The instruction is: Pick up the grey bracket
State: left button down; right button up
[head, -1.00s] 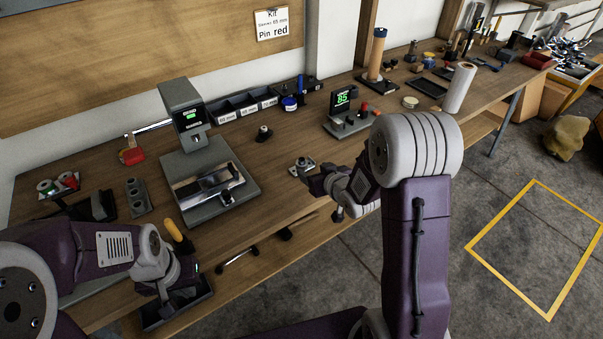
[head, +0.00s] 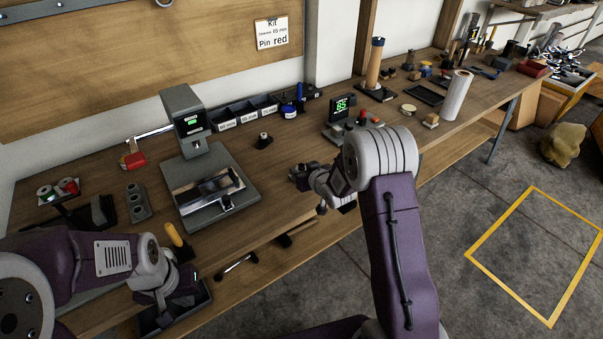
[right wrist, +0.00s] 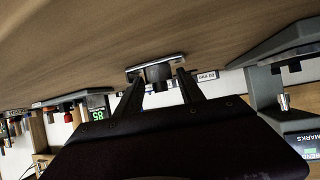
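The grey bracket (right wrist: 172,61) shows in the right wrist view as a thin grey plate on the wooden bench top, with a dark block-like part on it. My right gripper (right wrist: 160,86) is open, with its two fingers on either side of that dark part; I cannot tell if they touch it.
A grey press-like machine (head: 215,205) stands left of my right gripper. A small dark knobbed piece (head: 264,140) sits behind it. A gauge with a green 85 display (head: 341,105) stands to the right. An orange-handled tool (head: 174,234) is by my left wrist.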

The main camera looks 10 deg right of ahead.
grip_shut()
jog(key=shift+r+p, duration=0.4)
jog(key=shift+r, duration=1.5)
jog(key=shift+d+r, duration=0.1)
jog(key=shift+r, duration=0.25)
jog(key=s+d+r+p, duration=0.3)
jog(key=s+d+r, duration=0.3)
jog(key=s+d, duration=0.1)
jog(key=shift+s+d+r, duration=0.2)
jog(key=shift+d+r, duration=0.1)
jog(key=shift+d, duration=0.6)
